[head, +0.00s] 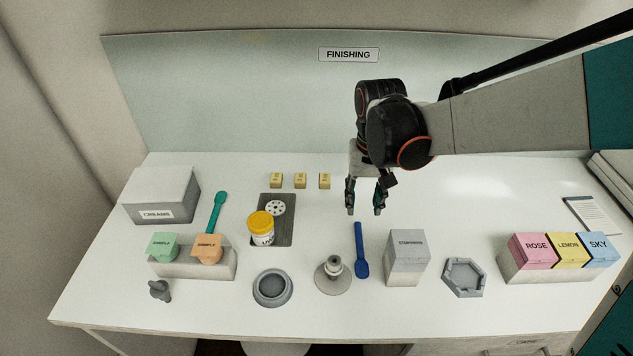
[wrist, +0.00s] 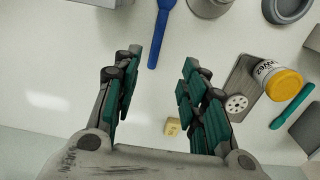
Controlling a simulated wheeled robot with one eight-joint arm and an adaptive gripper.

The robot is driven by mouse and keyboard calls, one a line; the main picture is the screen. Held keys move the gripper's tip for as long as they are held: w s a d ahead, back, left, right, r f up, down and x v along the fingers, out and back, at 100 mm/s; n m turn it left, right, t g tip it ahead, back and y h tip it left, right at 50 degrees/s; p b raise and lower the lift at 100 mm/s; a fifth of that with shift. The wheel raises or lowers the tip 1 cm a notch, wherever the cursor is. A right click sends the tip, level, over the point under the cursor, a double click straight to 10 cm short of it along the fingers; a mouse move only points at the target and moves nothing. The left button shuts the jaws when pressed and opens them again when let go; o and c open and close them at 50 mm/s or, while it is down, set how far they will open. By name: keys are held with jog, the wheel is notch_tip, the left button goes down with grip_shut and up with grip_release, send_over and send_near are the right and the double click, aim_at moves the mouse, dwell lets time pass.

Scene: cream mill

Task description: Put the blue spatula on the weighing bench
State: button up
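The blue spatula (head: 361,252) lies flat on the white bench under the FINISHING sign, between a round-based grey stand and a grey box. In the wrist view the spatula's handle (wrist: 158,42) shows at the top, its end between my finger lines but beyond the fingertips' reach. My gripper (head: 365,211) is open and empty, pointing down above the bench behind the handle end. Its two teal-padded fingers (wrist: 158,72) are spread apart in the wrist view. No bench marked for weighing is in view.
The grey stand (head: 333,274) and the grey box (head: 407,258) flank the spatula closely. A yellow-lidded jar (head: 261,228), a teal spatula (head: 216,212) and small yellow blocks (head: 300,181) are further left. A hexagonal tray (head: 464,278) and coloured boxes (head: 568,251) are right.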

jog(key=b, duration=0.3)
send_over(360, 239)
jog(key=f, duration=0.8)
jog(key=shift+a+f, duration=0.2)
jog(key=shift+a, duration=0.1)
jog(key=shift+d+f+b, duration=0.2)
jog(key=shift+f+b, duration=0.7)
jog(key=shift+f, duration=1.8)
jog(key=shift+s+r, duration=0.1)
grip_shut()
